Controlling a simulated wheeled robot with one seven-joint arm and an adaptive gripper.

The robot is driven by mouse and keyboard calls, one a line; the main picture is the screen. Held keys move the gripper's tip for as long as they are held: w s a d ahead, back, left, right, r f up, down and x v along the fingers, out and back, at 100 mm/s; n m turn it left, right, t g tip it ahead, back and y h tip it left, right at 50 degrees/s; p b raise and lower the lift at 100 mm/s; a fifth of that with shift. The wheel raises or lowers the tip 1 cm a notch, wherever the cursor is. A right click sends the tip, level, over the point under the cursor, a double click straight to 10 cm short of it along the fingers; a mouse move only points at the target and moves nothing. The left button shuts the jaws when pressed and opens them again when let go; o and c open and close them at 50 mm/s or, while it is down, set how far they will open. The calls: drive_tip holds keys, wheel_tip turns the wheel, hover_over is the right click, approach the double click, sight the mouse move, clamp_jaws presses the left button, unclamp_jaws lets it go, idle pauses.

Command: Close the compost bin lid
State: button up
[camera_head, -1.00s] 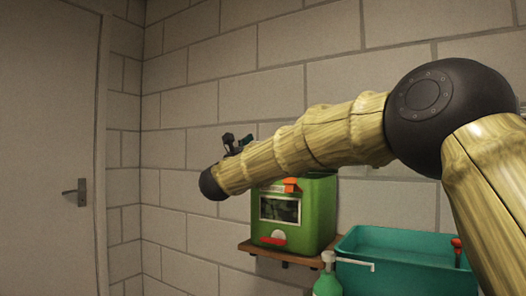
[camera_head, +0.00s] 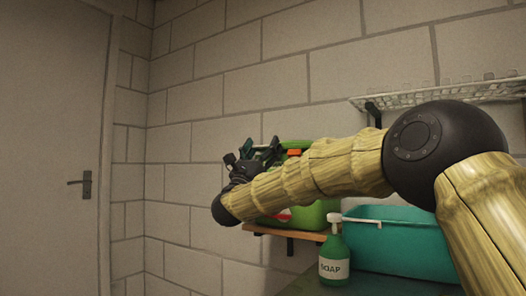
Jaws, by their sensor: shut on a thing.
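The green compost bin (camera_head: 312,214) stands on a small wooden shelf against the block wall, with my arm hiding most of its front. A green top part with an orange piece, which looks like its lid (camera_head: 298,145), shows above my arm. How far the lid is open cannot be told. My gripper (camera_head: 266,150) is at the upper left of the bin, beside this part, with its dark fingers pointing up. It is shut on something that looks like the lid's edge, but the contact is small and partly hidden.
A teal basin (camera_head: 395,240) stands right of the bin, with a green soap bottle (camera_head: 334,255) in front of it. A wire rack (camera_head: 440,95) hangs on the wall at upper right. A grey door (camera_head: 50,150) is at left. The wall above the bin is clear.

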drive_tip(key=shift+d+f+b, duration=0.1)
drive_tip(key=shift+f+b, duration=0.25)
drive_tip(key=shift+f, duration=0.15)
drive_tip(key=o, duration=1.5)
drive_tip(key=shift+w, duration=0.15)
drive_tip(key=shift+c, duration=0.2)
drive_tip(key=v, duration=1.2)
drive_tip(key=shift+f, duration=0.15)
drive_tip(key=shift+w, duration=0.1)
